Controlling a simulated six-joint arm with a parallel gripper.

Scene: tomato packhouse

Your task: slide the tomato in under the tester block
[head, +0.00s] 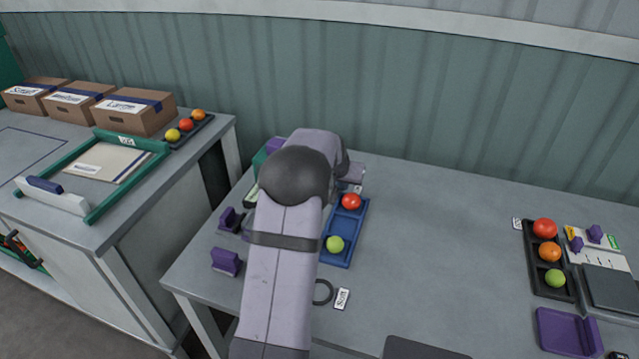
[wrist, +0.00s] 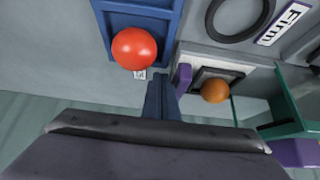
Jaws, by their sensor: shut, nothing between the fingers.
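In the wrist view an orange tomato (wrist: 215,91) sits at a pale, dark-topped plate (wrist: 208,62) with a purple piece (wrist: 182,78) at its left. A green stand (wrist: 287,105) with a purple part (wrist: 297,152) is to its right. I cannot tell exactly which part is the tester block. In the head view the stand's green and purple top (head: 262,152) shows beside my arm, which hides the orange tomato. My gripper (wrist: 160,84) is shut and empty, left of the purple piece and apart from the orange tomato. The head view hides its fingers.
A blue tray (head: 362,222) holds a red tomato (head: 351,201) and a yellow-green one (head: 335,244). A black ring (wrist: 240,18) lies by a "Firm" card (wrist: 283,22). Purple pieces (head: 226,262) stand at the left table edge.

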